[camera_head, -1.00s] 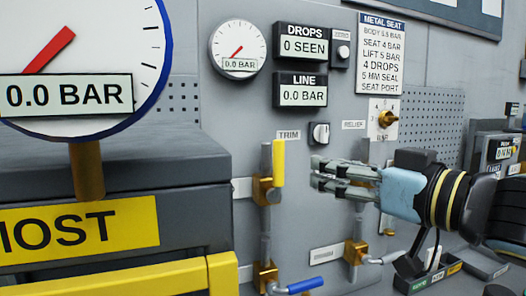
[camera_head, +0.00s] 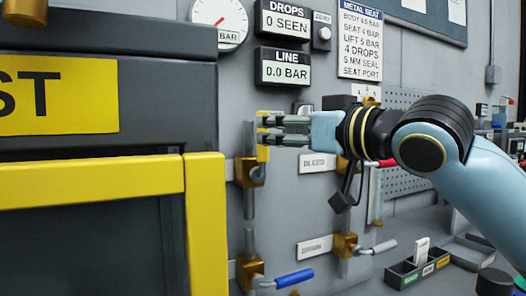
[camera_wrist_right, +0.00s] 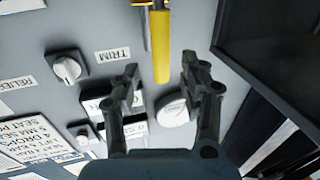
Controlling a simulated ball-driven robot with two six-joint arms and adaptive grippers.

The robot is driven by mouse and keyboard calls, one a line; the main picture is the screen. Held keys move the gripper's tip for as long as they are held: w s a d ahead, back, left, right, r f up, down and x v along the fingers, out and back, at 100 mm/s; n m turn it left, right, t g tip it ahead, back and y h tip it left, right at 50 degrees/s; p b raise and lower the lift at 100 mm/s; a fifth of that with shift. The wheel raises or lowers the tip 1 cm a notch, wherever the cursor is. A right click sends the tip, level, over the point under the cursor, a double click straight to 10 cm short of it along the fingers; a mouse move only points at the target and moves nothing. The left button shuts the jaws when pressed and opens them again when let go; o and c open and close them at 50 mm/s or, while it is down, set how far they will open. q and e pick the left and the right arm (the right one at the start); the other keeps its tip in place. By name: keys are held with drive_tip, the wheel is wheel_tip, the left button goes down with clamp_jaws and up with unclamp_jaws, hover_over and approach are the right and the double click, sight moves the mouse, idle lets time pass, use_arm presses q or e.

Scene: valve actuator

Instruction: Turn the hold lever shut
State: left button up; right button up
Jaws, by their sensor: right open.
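An upright yellow lever (camera_head: 263,153) sits on a brass valve (camera_head: 250,173) on the grey panel, in line with its pipe; I cannot read a label that names it the hold lever. My right gripper (camera_head: 268,130) reaches in from the right, fingers level, with its tips at the lever and hiding part of it. In the right wrist view my right gripper (camera_wrist_right: 160,68) is open, and the yellow lever (camera_wrist_right: 161,45) stands between the fingertips with gaps on both sides. Contact does not show. My left gripper is not in view.
A blue-handled lever (camera_head: 294,279) sits low on the panel, with a grey handle (camera_head: 381,247) to its right. A red handle (camera_head: 386,163) shows behind my arm. A yellow frame (camera_head: 205,222) stands close on the left. The LINE display (camera_head: 286,69) is above the gripper.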

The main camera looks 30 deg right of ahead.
sight(267, 129)
drive_tip(key=shift+p+x, duration=0.5)
drive_tip(key=shift+x, duration=1.9)
drive_tip(key=shift+r, duration=0.15)
drive_tip(key=shift+c, duration=0.4)
clamp_jaws()
drive_tip(key=shift+w+a, duration=0.1)
drive_tip(key=shift+w, duration=0.1)
